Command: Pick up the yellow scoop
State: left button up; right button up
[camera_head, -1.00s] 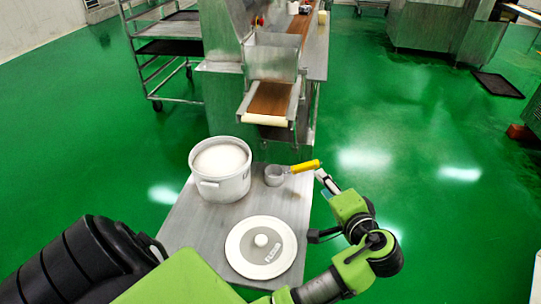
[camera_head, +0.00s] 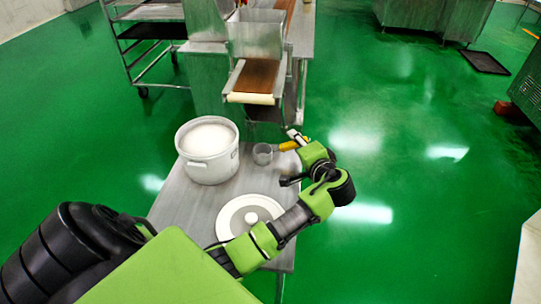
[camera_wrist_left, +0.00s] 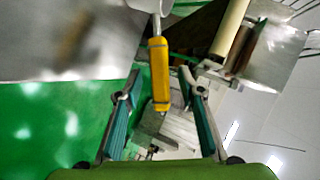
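The yellow scoop has a clear or grey cup (camera_head: 263,154) standing on the metal table beside the white pot. Its yellow handle (camera_head: 288,146) points right, past the table edge, and is partly covered by my gripper in the head view. My left gripper (camera_head: 297,139) is at the handle. In the left wrist view, the yellow handle (camera_wrist_left: 159,75) runs between the two spread fingers of my left gripper (camera_wrist_left: 160,88), with gaps on both sides. My right gripper is in neither view.
The white pot (camera_head: 207,168) with white contents stands left of the scoop. A round white lid (camera_head: 236,215) lies in front, partly behind my arm. The metal table (camera_head: 177,200) stands before a conveyor machine (camera_head: 250,82). Open green floor (camera_head: 400,200) lies to the right.

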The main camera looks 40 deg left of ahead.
pick_arm(q)
jog(key=shift+c, duration=0.4)
grip_shut()
